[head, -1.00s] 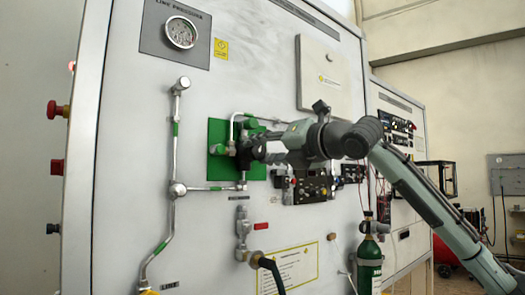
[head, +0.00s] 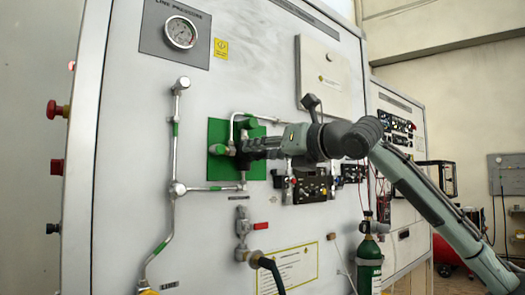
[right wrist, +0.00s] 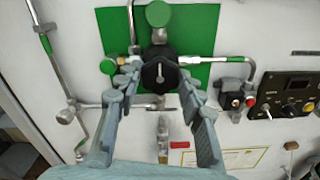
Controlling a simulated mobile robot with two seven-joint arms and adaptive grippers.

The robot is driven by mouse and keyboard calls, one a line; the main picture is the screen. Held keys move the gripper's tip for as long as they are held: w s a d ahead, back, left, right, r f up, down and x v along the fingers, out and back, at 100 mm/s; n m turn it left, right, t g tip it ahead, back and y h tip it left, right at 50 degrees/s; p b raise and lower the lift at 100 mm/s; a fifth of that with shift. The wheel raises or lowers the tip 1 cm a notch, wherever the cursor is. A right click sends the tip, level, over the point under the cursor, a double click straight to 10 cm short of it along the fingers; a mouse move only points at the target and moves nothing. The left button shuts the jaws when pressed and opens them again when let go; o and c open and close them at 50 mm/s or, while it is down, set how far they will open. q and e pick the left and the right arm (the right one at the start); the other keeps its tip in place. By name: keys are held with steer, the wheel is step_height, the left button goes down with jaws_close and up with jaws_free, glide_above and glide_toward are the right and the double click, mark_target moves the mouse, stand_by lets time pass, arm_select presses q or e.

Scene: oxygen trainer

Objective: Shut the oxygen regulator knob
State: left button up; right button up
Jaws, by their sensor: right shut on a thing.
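The black regulator knob (right wrist: 160,75) sits in front of a green plate (right wrist: 206,23) in the right wrist view. A short pale mark shows on its face, running roughly up and down in that view. My right gripper (right wrist: 159,71) is shut on the knob, with one fingertip on each side of it. In the head view my right gripper (head: 248,148) reaches in from the right to the green plate (head: 218,127) and hides most of the knob. My left gripper is in neither view.
Green round fittings (right wrist: 158,13) and metal pipes (right wrist: 211,60) surround the knob. A black control box (head: 311,187) is just right of it. A pressure gauge (head: 180,33) is at upper left. A green cylinder (head: 369,268) stands low on the right.

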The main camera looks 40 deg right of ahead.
steer(key=shift+f, duration=0.1)
steer(key=o, duration=1.2)
steer(key=shift+c, duration=0.2)
steer(key=s+d, duration=0.1)
steer(key=s, duration=1.1)
